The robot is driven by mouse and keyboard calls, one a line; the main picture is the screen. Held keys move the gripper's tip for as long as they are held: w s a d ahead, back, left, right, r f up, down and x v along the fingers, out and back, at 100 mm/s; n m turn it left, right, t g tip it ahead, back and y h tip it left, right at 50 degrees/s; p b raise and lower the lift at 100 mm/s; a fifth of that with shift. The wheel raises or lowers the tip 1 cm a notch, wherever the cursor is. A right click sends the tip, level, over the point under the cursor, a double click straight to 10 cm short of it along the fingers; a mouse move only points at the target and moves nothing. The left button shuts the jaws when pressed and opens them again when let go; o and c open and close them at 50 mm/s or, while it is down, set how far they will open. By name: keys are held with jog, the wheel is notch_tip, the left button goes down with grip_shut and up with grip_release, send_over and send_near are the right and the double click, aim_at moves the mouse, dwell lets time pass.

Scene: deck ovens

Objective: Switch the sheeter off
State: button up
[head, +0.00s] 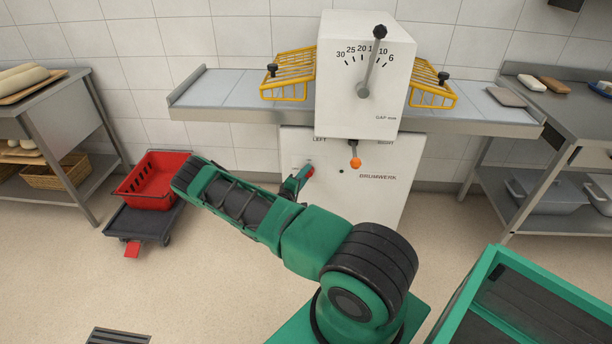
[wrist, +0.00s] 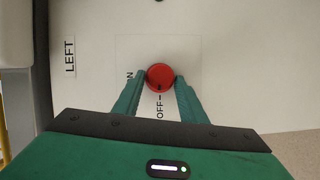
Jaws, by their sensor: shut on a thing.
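The sheeter (head: 365,75) stands against the wall, a white machine with a belt table on both sides. A round red knob (wrist: 160,75) sits on its lower front panel, and a little of it shows in the head view (head: 309,171). My gripper (wrist: 160,82) is shut on the red knob, one green finger on each side. A dark mark on the knob's lower edge points down toward the word OFF (wrist: 159,108). An N (wrist: 130,76) shows beside the left finger; the rest of that label is hidden. In the head view my arm partly covers the panel.
A thickness lever (head: 372,60) and an orange-tipped lever (head: 355,160) stand out from the sheeter. Yellow guards (head: 290,74) flank its head. A small dark green spot (head: 341,171) is right of the knob. A red crate (head: 150,180) rests on a dolly at left.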

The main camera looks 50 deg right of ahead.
jog(key=shift+a+f+n, duration=0.15)
jog(key=shift+f+n, duration=0.2)
jog(key=shift+n, duration=0.45)
jog(key=shift+h, duration=0.3)
jog(key=o, duration=0.9)
jog(key=shift+w, duration=0.1)
jog(key=shift+r, duration=0.1)
jog(key=v, duration=1)
jog(key=shift+s+a, duration=0.2)
jog(key=shift+a, duration=0.1)
